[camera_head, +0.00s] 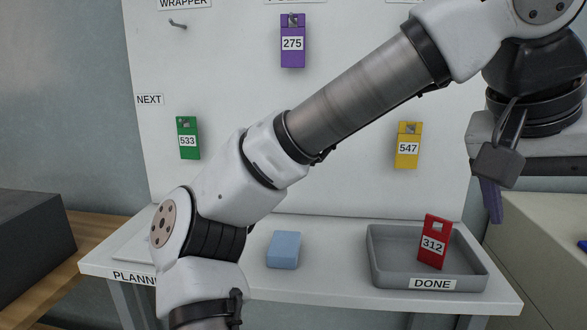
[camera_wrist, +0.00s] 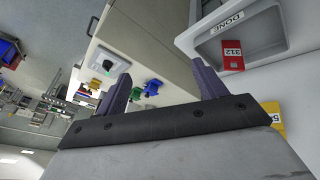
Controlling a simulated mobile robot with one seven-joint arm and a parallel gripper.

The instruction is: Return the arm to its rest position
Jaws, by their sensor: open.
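My arm spans the head view from the lower left to the upper right. A red tag marked 312 (camera_head: 434,242) leans in that tray.
A white board (camera_head: 230,60) carries a purple tag 275 (camera_head: 292,41), a green tag 533 (camera_head: 188,138) and a yellow tag 547 (camera_head: 407,145). A blue block (camera_head: 284,250) lies on the white table (camera_head: 340,298). A beige cabinet (camera_head: 545,255) stands at the right.

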